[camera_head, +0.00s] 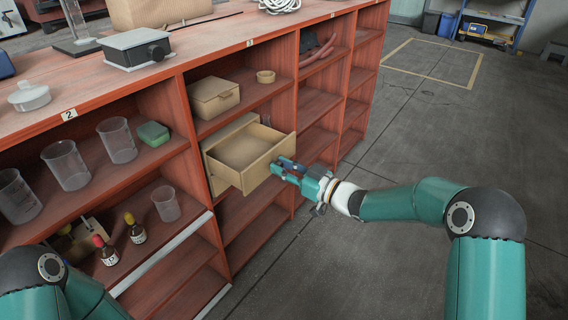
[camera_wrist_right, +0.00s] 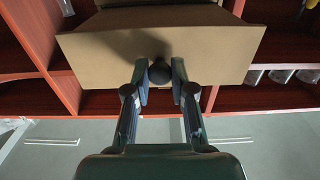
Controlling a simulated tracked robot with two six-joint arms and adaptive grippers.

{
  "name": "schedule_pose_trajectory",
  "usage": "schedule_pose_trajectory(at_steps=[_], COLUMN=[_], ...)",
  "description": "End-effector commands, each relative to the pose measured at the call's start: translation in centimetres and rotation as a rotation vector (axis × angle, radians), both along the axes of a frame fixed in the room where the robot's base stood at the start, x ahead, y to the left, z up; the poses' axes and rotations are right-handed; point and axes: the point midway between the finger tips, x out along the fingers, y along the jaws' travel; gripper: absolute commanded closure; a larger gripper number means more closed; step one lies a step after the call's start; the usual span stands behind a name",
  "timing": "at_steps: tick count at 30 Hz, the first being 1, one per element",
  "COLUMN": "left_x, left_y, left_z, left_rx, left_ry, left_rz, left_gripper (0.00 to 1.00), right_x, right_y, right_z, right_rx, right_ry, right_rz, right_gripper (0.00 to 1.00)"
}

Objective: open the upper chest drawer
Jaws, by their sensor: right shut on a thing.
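The small beige chest (camera_head: 222,138) stands in a compartment of the red wooden shelf. Its upper drawer (camera_head: 262,169) is pulled out well past the chest's front, and its empty inside shows from above. My right gripper (camera_head: 285,166) is at the drawer's front. In the right wrist view my right gripper (camera_wrist_right: 160,84) has its two fingers on either side of the dark round knob (camera_wrist_right: 160,72) on the drawer front (camera_wrist_right: 215,50), shut on it. My left arm shows at the lower left, but its gripper is out of view.
A lidded beige box (camera_head: 213,97) and a small round dish (camera_head: 265,76) sit on the shelf above. Glass beakers (camera_head: 117,140), a green block (camera_head: 153,133) and dropper bottles (camera_head: 135,228) stand in the left compartments. The floor (camera_head: 400,135) right of the shelf is clear.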

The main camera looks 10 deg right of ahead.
Motion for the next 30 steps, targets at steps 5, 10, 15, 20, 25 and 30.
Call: schedule_pose_trajectory(at_steps=[5, 10, 15, 20, 25, 30], left_x=[0.0, 0.0, 0.0, 0.0, 0.0, 0.0], left_y=[0.0, 0.0, 0.0, 0.0, 0.0, 0.0], left_z=[0.0, 0.0, 0.0, 0.0, 0.0, 0.0], left_rx=[0.0, 0.0, 0.0, 0.0, 0.0, 0.0], left_ry=[0.0, 0.0, 0.0, 0.0, 0.0, 0.0], left_rz=[0.0, 0.0, 0.0, 0.0, 0.0, 0.0], left_gripper=[1.0, 1.0, 1.0, 1.0, 1.0, 1.0], right_x=[0.0, 0.0, 0.0, 0.0, -0.6, -2.5], right_y=[0.1, 0.1, 0.1, 0.1, -0.7, -2.6], right_z=[-0.1, -0.1, -0.1, -0.1, 0.0, 0.0], right_rx=[-0.001, 0.0, 0.0, 0.0, -0.001, 0.001], right_ry=[0.002, 0.001, 0.001, 0.001, 0.001, 0.002], right_rz=[0.003, 0.003, 0.003, 0.002, 0.001, -0.002], right_gripper=[1.0, 0.58, 0.52, 0.52, 0.52, 0.52])
